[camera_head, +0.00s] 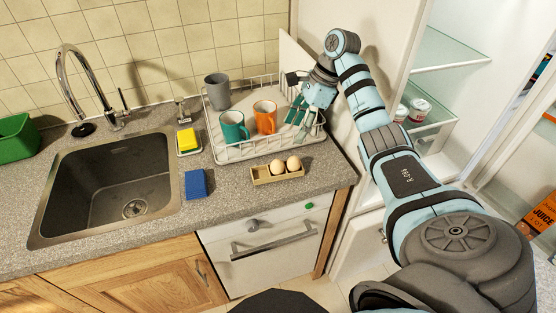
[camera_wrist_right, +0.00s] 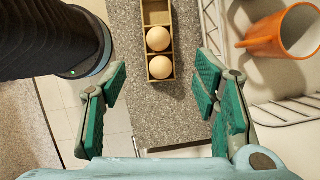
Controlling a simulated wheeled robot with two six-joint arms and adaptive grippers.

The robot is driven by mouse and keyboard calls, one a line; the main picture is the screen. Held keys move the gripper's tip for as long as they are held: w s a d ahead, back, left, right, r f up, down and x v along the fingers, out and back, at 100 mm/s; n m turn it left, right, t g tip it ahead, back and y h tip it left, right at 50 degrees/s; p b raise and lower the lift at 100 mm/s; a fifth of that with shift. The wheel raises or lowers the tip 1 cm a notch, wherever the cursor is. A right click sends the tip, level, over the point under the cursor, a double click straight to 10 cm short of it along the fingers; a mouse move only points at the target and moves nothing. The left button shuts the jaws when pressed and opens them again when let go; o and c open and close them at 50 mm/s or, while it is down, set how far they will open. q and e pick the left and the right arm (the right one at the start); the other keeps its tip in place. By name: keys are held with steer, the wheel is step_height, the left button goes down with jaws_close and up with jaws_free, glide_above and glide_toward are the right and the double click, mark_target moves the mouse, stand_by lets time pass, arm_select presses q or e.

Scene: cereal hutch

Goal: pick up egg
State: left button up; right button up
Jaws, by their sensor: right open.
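Two pale brown eggs sit side by side in a small wooden holder (camera_head: 262,177) on the counter, in front of the dish rack. In the head view one egg (camera_head: 278,167) is in the middle and the other egg (camera_head: 293,164) is at the right end; the left slot looks empty. In the right wrist view the eggs (camera_wrist_right: 158,39) (camera_wrist_right: 160,67) lie ahead of the fingers. My right gripper (camera_head: 300,118) is open and empty, above the right part of the rack; its green pads also show in the right wrist view (camera_wrist_right: 160,104). My left gripper is not in view.
The dish rack (camera_head: 240,153) holds a grey mug (camera_head: 217,91), a teal mug (camera_head: 234,127) and an orange mug (camera_head: 265,117). A blue sponge (camera_head: 196,184) lies left of the holder. The sink (camera_head: 105,185) is at left, an open fridge (camera_head: 450,48) at right.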

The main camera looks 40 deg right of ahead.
steer(key=b, duration=0.3)
glide_toward(277, 167)
steer(key=shift+w+d+f, duration=0.15)
steer(key=shift+w+f, duration=0.25)
steer(key=shift+f, duration=0.15)
steer(key=shift+w+d+f, duration=0.2)
steer(key=shift+w+f, duration=0.25)
steer(key=shift+f, duration=0.1)
steer(key=p+x, duration=0.1)
steer(key=x, duration=0.5)
steer(key=shift+s+a, duration=0.1)
steer(key=shift+a, duration=0.1)
steer(key=shift+a+f, duration=0.1)
steer(key=shift+f, duration=0.1)
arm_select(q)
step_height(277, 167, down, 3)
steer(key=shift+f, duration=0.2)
arm_select(e)
steer(key=c, duration=0.9)
